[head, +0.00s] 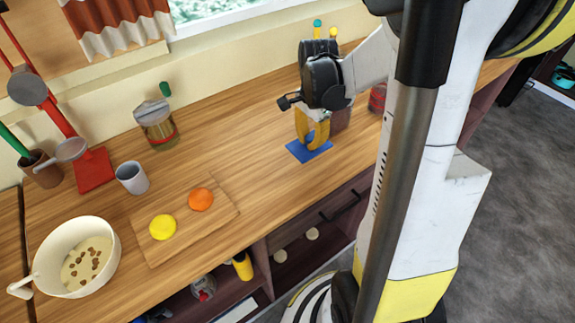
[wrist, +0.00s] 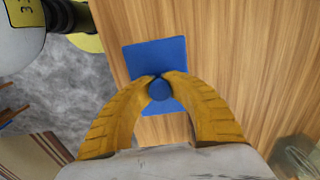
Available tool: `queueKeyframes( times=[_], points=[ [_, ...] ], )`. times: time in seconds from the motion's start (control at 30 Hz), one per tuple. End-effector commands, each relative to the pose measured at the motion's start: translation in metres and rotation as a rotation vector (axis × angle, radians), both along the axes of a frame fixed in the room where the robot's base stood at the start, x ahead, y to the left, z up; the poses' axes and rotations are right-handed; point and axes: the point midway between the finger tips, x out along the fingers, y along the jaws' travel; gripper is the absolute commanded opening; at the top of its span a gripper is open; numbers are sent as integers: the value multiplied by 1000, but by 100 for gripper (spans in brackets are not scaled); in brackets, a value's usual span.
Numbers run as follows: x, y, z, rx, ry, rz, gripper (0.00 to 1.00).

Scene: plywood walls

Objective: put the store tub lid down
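The store tub lid appears to be the flat blue square (head: 309,150) with a round blue knob, under my gripper on the right part of the wooden counter. In the wrist view the blue square (wrist: 152,58) lies flat against the wood, and the knob (wrist: 160,90) sits between my yellow fingertips. My gripper (head: 313,140) points down, its fingers closed in around the knob; it also shows in the wrist view (wrist: 161,80). The lid is at or very near the counter top; I cannot tell whether it touches. The fingers hide part of it.
A glass jar (head: 158,130) stands at the back wall. A grey cup (head: 131,177), a board (head: 190,222) with yellow and orange fruit, and a bowl (head: 75,257) stand left. A red tin (head: 377,98) stands behind my arm. The counter left of my gripper is clear.

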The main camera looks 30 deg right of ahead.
Motion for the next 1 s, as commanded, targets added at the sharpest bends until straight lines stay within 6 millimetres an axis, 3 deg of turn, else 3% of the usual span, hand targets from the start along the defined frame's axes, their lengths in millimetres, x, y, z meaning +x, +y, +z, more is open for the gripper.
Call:
queueKeyframes(
  times=[0.1, 0.33, 0.47, 0.7, 1.0],
  points=[
    [15, 27, -22, 0, 0, 6, 0],
    [31, 56, -40, 0, -1, 0, 0],
    [33, 59, -46, 0, -1, -1, 0],
    [33, 59, -81, 0, -1, -2, 0],
    [33, 59, -82, 0, -1, -2, 0]
  ],
)
